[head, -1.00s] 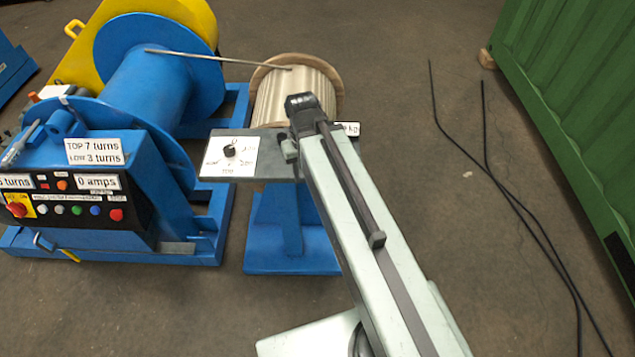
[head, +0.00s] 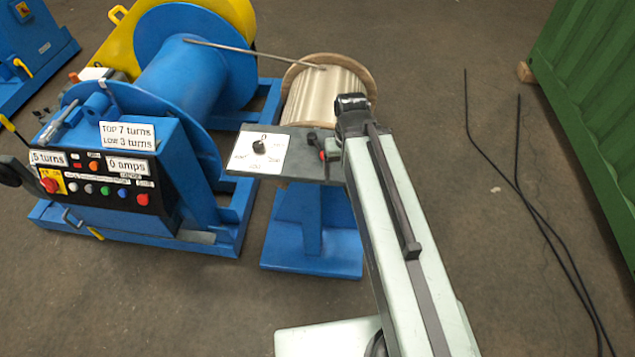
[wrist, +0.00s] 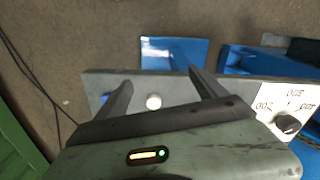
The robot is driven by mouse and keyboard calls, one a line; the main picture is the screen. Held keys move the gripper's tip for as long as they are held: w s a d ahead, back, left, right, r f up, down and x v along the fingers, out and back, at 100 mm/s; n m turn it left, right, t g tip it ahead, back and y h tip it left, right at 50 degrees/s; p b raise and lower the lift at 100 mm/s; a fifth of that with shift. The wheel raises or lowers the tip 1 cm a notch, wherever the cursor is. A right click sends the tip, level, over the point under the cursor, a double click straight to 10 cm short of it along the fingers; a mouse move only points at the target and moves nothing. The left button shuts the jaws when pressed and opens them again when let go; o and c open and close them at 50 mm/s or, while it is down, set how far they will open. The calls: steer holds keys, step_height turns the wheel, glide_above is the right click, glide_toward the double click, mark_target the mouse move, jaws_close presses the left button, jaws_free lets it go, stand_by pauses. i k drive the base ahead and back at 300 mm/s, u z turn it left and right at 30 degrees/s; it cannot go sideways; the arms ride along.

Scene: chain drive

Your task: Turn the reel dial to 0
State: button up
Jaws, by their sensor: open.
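The reel dial is a small black knob (head: 260,147) on a white square scale plate (head: 240,160), with 0 at the top edge. The exact pointing of the knob is too small to read. In the wrist view the knob (wrist: 288,124) is at the right edge, beside printed numbers. My gripper (wrist: 160,77) is open over the grey panel, with its fingers to the left of the knob in that view and not touching it. In the head view my arm hides most of the gripper.
A small red-tipped part (head: 322,155) is on the grey panel (head: 306,170), right of the dial. The wooden reel (head: 325,95) stands behind. A blue winch (head: 185,80) with a control box is at left. Black cables (head: 545,225) and a green container (head: 600,100) are at right.

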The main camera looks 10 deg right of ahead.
mark_target(258, 146)
steer(key=k, duration=0.5)
steer(key=z, duration=1.85)
steer(key=k, duration=0.8)
steer(key=u, duration=1.95)
steer(key=i, duration=1)
